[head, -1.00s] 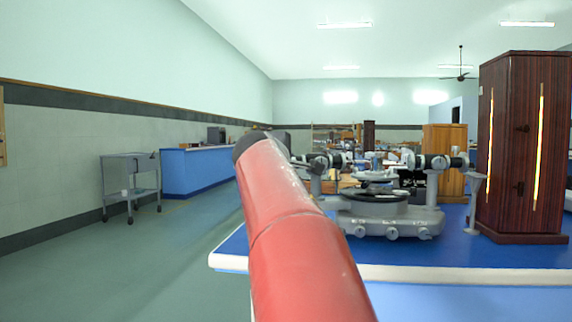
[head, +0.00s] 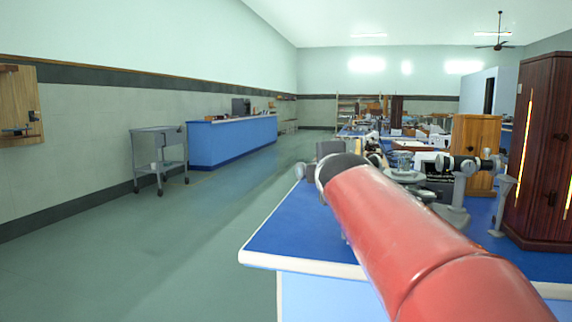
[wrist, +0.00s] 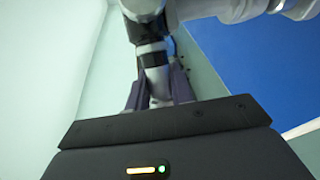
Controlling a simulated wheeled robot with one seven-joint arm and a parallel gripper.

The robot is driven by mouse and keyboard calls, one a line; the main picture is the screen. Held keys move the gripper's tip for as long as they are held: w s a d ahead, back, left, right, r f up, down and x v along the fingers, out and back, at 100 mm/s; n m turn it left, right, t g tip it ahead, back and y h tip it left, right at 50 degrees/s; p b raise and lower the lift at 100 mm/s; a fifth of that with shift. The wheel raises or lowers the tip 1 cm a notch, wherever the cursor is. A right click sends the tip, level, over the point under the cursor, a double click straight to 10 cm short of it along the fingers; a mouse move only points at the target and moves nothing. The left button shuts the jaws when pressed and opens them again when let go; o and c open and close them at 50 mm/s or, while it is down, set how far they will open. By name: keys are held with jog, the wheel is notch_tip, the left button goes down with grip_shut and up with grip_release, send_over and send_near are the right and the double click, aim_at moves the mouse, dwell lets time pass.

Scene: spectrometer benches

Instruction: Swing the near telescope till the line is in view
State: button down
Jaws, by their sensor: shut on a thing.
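The spectrometer stands on the blue bench; its central table (head: 408,146) and grey base show in the head view, partly behind my red arm. Its collimator tube (head: 465,163) points right, towards a dark wooden cabinet with a glowing slit. In the wrist view the telescope (wrist: 150,50), a black and silver tube, runs up from between my gripper's fingers. My gripper (wrist: 158,88) is shut on its near end. In the head view my arm hides most of the grip. No spectral line can be made out.
The dark cabinet (head: 543,150) stands on the bench (head: 275,240) at the right. Left of the bench the floor (head: 170,260) is open. A grey trolley (head: 158,142) and a blue counter (head: 230,142) are along the left wall.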

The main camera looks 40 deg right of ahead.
jog(key=c, duration=1.2)
grip_release()
jog(key=shift+c, duration=0.2)
jog(key=v, duration=0.7)
jog(key=shift+s+a+b, duration=0.15)
jog(key=shift+s+b, duration=0.15)
jog(key=shift+b, duration=0.15)
